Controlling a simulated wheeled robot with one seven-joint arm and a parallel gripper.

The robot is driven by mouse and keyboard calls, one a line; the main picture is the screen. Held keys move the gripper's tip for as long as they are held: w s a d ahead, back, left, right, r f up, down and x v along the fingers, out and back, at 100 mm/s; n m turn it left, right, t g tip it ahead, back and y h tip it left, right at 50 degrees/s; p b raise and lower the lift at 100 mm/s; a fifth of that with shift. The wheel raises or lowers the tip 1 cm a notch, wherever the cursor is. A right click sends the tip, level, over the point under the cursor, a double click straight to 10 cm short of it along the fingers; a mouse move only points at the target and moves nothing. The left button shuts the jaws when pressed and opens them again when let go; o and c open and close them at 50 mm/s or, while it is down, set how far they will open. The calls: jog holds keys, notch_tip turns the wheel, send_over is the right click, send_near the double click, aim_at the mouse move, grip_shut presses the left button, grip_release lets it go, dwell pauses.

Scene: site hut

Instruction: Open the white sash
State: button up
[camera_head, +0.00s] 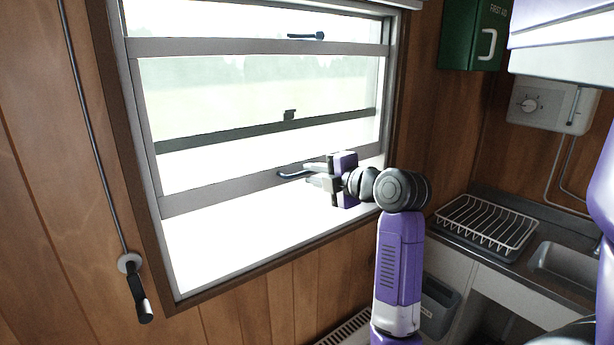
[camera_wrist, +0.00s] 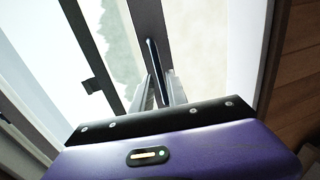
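The window's pale grey-white sash (camera_head: 225,198) has a low rail with a dark curved handle (camera_head: 287,176). Below this rail is a bright, clear-looking band down to the sill. My gripper (camera_head: 318,175) is at the handle from the right. In the wrist view, the dark handle (camera_wrist: 152,55) runs between my two fingers (camera_wrist: 158,92), which are close together on either side of it. The fingers look shut on the handle, though the contact itself is partly hidden. A second dark handle (camera_head: 306,36) is on the upper rail.
A dark rail with a small catch (camera_head: 290,115) crosses the window behind the glass. A rod with a black grip (camera_head: 139,293) hangs on the left wall. At right are a dish rack (camera_head: 487,222), a sink (camera_head: 565,265), a green first-aid box (camera_head: 470,35) and a white wall unit (camera_head: 548,103).

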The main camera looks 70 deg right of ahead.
jog(key=shift+b+v, duration=0.35)
jog(key=shift+v, duration=1.9)
jog(key=shift+f, duration=0.1)
